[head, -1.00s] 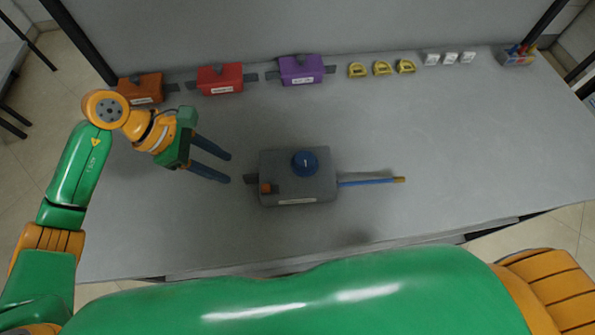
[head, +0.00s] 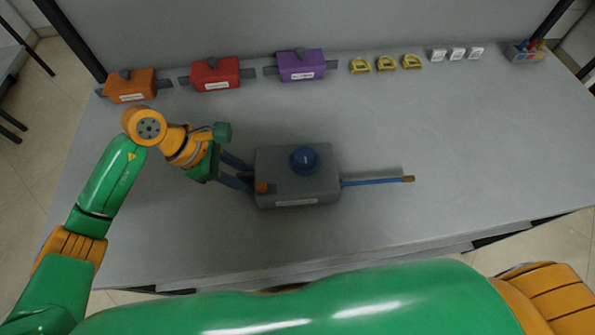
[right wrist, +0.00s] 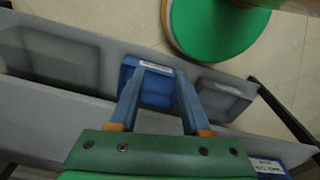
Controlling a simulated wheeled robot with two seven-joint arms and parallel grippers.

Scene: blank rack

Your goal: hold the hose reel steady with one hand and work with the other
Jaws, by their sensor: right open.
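The hose reel (head: 322,186) is a grey box with a blue knob (head: 304,159) on top, an orange button (head: 262,187) at its left and a pale label on its front. A blue hose (head: 375,182) with a brass tip runs out to the right. My left gripper (head: 251,179) is at the box's left side, its fingers apart on either side of the small dark tab there; contact cannot be made out. My right gripper (right wrist: 160,72) is open and empty in the right wrist view, its fingers over a blue bin (right wrist: 152,90); it is outside the head view.
Orange (head: 130,88), red (head: 216,75) and purple (head: 302,66) boxes with side tabs line the back. Several yellow and white small items and a pen holder (head: 525,53) stand right of them. Grey bins (right wrist: 222,94) flank the blue bin.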

